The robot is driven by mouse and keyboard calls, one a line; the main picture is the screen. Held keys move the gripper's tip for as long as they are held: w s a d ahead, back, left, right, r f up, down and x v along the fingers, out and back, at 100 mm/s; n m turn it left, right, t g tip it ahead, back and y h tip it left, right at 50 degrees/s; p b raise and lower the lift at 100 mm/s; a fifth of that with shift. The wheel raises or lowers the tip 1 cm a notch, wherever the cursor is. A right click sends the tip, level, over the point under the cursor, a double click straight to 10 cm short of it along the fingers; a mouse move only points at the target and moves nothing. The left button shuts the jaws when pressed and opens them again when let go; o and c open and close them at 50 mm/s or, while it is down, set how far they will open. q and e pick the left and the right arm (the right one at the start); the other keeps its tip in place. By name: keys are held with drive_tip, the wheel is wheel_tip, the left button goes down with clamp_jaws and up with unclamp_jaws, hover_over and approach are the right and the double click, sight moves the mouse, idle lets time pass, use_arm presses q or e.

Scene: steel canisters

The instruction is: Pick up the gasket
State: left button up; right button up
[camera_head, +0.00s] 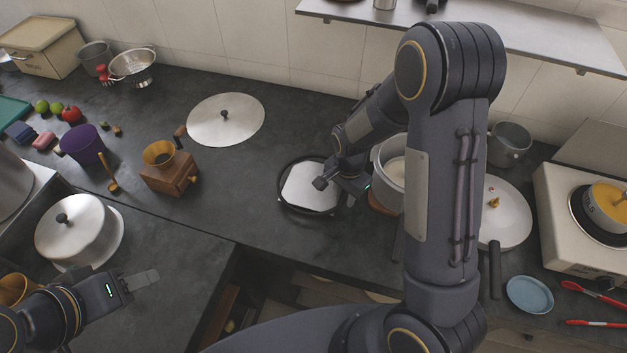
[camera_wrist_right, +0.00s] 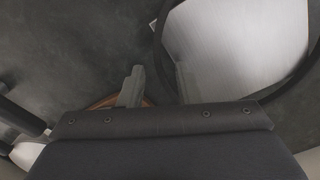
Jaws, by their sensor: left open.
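The gasket (camera_head: 290,207) looks like a thin black ring lying flat on the dark counter around a pale metal plate (camera_head: 309,187). In the right wrist view the gasket (camera_wrist_right: 158,42) curves past the right-hand finger and around the plate (camera_wrist_right: 235,40). My right gripper (camera_head: 336,188) is low over the ring's right side; in the wrist view its fingers (camera_wrist_right: 158,84) are apart, with the ring's near edge close to the gap. I cannot tell whether they touch it. My left gripper (camera_head: 143,279) is open and empty, near the lidded pot at lower left.
A pot (camera_head: 388,160) stands just right of my right gripper, partly hidden by my arm. A round lid (camera_head: 225,119) lies behind the ring. A wooden grinder (camera_head: 168,174) and a lidded pot (camera_head: 75,228) are left. The counter between grinder and ring is clear.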

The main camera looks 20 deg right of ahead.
drive_tip(key=shift+f, duration=0.5)
clamp_jaws()
